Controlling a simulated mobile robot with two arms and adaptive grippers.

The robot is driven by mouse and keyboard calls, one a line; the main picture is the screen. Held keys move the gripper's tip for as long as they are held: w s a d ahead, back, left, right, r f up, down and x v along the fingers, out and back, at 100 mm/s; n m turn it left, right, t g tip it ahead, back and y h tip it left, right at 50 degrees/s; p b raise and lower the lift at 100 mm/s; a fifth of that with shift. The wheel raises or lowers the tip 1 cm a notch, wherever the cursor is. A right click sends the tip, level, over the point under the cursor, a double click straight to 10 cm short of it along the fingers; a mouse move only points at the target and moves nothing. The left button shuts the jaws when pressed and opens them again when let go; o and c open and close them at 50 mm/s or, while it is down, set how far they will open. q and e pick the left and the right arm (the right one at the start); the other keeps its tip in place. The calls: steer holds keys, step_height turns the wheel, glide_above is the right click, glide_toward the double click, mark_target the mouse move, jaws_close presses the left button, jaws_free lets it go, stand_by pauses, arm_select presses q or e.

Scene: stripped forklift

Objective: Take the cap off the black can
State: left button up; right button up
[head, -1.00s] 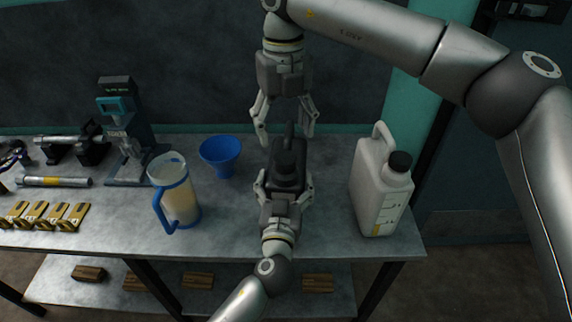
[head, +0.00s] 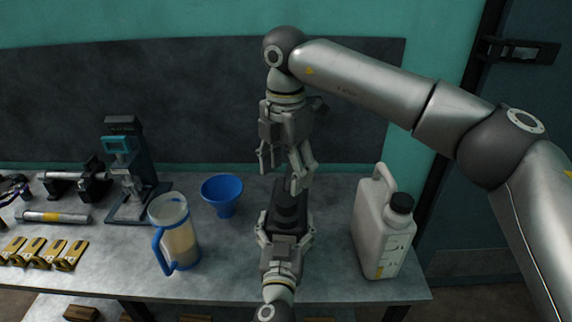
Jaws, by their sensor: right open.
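The black can (head: 286,221) stands on the grey workbench, with its dark cap (head: 287,199) on its top. My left gripper (head: 286,240) comes in from the front edge, with a finger on each side of the can's body; it looks closed around it. The gripper hides the can's lower front. My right gripper (head: 284,176) points down just above and behind the cap, its fingers apart and nothing between them. I cannot tell whether a fingertip touches the can.
A white jug (head: 378,235) with a black cap stands to the right. A blue funnel (head: 222,191) and a blue-handled clear pitcher (head: 177,240) stand to the left. A small press (head: 128,165) and gold brackets (head: 36,252) are farther left on the workbench (head: 215,275).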

mark_target(286, 199)
step_height(286, 199, down, 7)
steer(key=shift+r, duration=0.1)
stand_by(0.4)
